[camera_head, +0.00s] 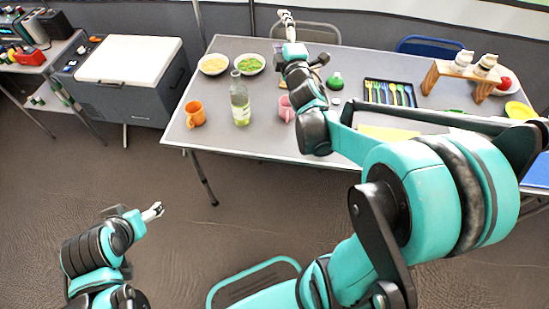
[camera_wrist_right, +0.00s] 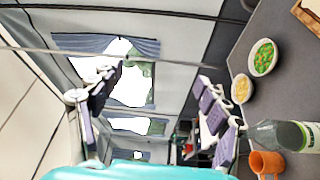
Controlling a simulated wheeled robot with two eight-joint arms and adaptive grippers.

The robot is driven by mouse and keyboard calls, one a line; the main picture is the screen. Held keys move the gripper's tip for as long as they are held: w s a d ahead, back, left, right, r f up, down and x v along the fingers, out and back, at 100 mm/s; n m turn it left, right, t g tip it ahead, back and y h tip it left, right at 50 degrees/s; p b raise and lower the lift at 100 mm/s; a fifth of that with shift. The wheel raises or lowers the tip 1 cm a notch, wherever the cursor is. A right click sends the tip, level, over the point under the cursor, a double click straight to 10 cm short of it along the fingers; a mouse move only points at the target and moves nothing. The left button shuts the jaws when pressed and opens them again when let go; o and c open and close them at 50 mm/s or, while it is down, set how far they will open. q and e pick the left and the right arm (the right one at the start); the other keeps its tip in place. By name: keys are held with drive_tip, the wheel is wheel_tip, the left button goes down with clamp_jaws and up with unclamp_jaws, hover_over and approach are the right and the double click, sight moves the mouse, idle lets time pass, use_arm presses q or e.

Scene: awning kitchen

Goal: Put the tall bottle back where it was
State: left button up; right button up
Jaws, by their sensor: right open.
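The tall bottle (camera_head: 240,100), clear green with a pale label, stands upright on the grey table (camera_head: 222,133) between the orange mug and the pink mug. It also shows in the right wrist view (camera_wrist_right: 296,135), lower right. My right gripper (camera_head: 287,18) is beyond the table's far edge, raised, well apart from the bottle. Its fingers are spread in the right wrist view, with nothing between them. My left gripper (camera_head: 153,211) is low at the left, away from the table and empty; its fingers are too small to judge.
An orange mug (camera_head: 195,113) and a pink mug (camera_head: 286,108) flank the bottle. Two food bowls (camera_head: 213,64) (camera_head: 250,64) stand behind it. A cutlery tray (camera_head: 389,93) and a wooden rack (camera_head: 462,73) are farther right. My right arm spans the table's middle and hides part of it.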

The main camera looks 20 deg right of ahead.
drive_tip(key=s+a+f+m+g+y, duration=0.1)
drive_tip(key=s+a+f+m+g, duration=0.2)
drive_tip(key=s, duration=0.6)
drive_tip(key=s+a+f+m+g+y, duration=0.1)
drive_tip(key=s+a+f+m+g, duration=0.3)
drive_tip(key=s+a+f+m, duration=0.2)
drive_tip(key=s+a+f+m+g+y, duration=0.1)
drive_tip(key=s+a+f+m+g, duration=0.3)
drive_tip(key=s+f, duration=0.4)
drive_tip(key=s+a+m, duration=0.1)
drive_tip(key=s, duration=0.3)
drive_tip(key=shift+s+a+y, duration=0.25)
drive_tip(key=shift+a+y, duration=0.05)
drive_tip(key=shift+y, duration=0.1)
